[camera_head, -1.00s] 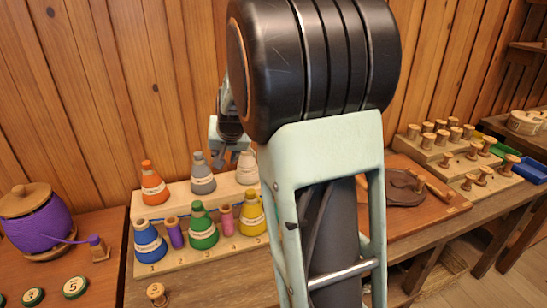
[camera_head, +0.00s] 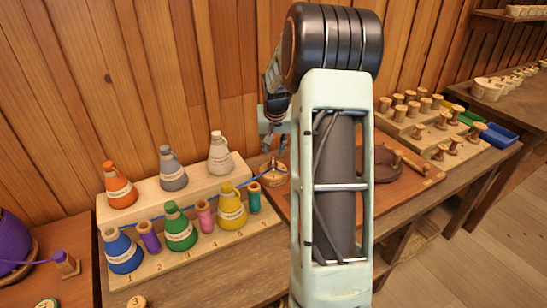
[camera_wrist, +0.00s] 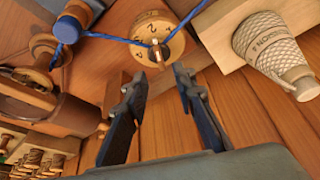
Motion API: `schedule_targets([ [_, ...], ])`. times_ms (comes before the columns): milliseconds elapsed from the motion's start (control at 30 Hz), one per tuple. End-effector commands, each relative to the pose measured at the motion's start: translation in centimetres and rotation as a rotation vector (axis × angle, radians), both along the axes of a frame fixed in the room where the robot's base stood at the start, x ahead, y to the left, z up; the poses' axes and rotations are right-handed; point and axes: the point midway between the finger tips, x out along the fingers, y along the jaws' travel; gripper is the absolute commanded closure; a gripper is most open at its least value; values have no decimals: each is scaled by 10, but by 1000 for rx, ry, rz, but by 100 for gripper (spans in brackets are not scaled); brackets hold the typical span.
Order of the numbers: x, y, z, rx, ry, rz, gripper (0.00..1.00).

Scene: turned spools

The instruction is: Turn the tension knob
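The tension knob is a round wooden dial (camera_wrist: 165,22) with dark numbers and a small peg at its edge, at the top middle of the wrist view. Blue thread runs to it from both sides. In the head view the dial (camera_head: 274,176) shows small, right of the spool rack. My gripper (camera_wrist: 158,84) is open and empty in the wrist view, with its two fingers apart and their tips pointing toward the dial's peg, not visibly touching it. In the head view my gripper (camera_head: 274,140) is partly hidden behind my arm, above the dial.
A rack (camera_head: 215,247) holds coloured cones and thread spools at left. A pale cone (camera_wrist: 275,45) stands close to the right of my gripper. A wooden board with a dark round part (camera_head: 378,165) lies at right, with a peg rack (camera_head: 425,140) behind. The plank wall is close behind.

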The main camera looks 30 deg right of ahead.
Motion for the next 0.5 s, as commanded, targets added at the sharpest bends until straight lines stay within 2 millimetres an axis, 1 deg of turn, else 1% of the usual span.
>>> schedule_targets([
  [33, 3, -1, -11, 2, 2, 1, 75],
  [200, 13, -6, -37, 1, 2, 1, 75],
  [400, 20, -10, -56, 0, 1, 1, 75],
  [500, 22, -11, -59, -1, -1, 1, 75],
])
